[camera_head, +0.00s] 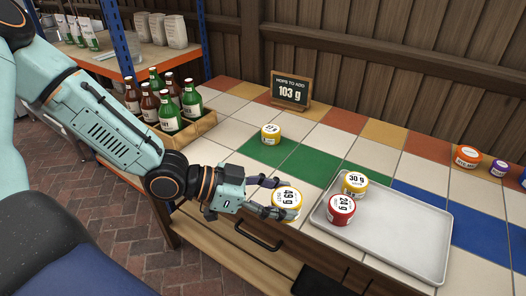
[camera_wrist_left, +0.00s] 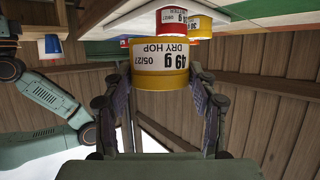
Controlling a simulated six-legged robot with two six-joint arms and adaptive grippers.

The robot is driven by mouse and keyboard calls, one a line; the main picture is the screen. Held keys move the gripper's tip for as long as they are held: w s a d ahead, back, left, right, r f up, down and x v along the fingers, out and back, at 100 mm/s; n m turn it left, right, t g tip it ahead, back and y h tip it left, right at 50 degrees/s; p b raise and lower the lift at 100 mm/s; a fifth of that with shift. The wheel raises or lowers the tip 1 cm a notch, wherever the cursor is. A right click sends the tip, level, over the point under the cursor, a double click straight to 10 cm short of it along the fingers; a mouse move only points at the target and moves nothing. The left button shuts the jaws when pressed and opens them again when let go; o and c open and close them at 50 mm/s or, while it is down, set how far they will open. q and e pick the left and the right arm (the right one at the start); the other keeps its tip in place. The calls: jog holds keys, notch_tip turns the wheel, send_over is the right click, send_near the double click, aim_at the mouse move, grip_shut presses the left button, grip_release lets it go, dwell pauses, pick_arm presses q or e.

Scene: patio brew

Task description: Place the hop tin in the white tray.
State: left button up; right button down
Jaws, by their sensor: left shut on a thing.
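My left gripper (camera_head: 268,198) is shut on a yellow hop tin with a white label reading 49 g (camera_head: 287,203). In the left wrist view the fingers hold the tin (camera_wrist_left: 160,70) by its sides, and its label reads DRY HOP. The white tray (camera_head: 408,258) is on the tiled counter just to the right of the held tin. A yellow 30 g tin (camera_head: 355,184) and a red 24 g tin (camera_head: 341,210) stand in the tray's left part. Whether the held tin touches the counter is unclear. My right gripper is not in view.
A sign (camera_head: 290,90) reads "HOPS TO ADD 103 g". A wooden crate of bottles (camera_head: 182,131) stands at the counter's left. An orange tin (camera_head: 467,158) and a purple tin (camera_head: 499,168) are at the right. The tray's right part is clear.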

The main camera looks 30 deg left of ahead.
pick_arm(q)
jog(key=w+a+r+n+t+y, duration=0.3)
jog(key=w+a+n+t+y, duration=0.2)
jog(key=w+a+n+y, duration=0.7)
jog(key=w+a, duration=0.3)
jog(key=a, duration=0.3)
jog(key=shift+w+a+t+y, duration=0.2)
jog(key=shift+w+t+y, duration=0.1)
jog(key=shift+w+y, duration=0.1)
notch_tip(320, 180, down, 4)
jog(key=shift+f+b, duration=0.2)
jog(key=shift+b, duration=0.75)
notch_tip(320, 180, down, 5)
jog(key=shift+s+r+b, duration=0.1)
jog(key=shift+b, duration=0.65)
jog(key=shift+f, duration=0.25)
jog(key=shift+f, duration=0.1)
